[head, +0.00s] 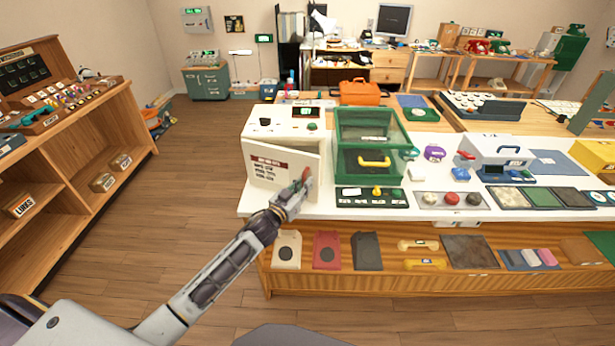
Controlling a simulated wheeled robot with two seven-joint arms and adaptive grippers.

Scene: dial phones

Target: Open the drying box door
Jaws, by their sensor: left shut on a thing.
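The drying box (287,123) is a white box at the left end of the white-topped counter. Its white front door (262,170) carries a dark label with printed lines. The door appears slightly ajar, its right edge standing out from the box and its left edge close to it. A red handle (307,174) is near the door's right edge. My left gripper (300,188) is shut on the red handle, partly hiding it. My right gripper is not in view.
A green glass-sided box (372,133) with a yellow handle stands just right of the drying box. A row of buttons on a dark panel (371,197) lies in front of it. An orange toolbox (360,92) stands behind. The floor (190,190) left of the counter is clear.

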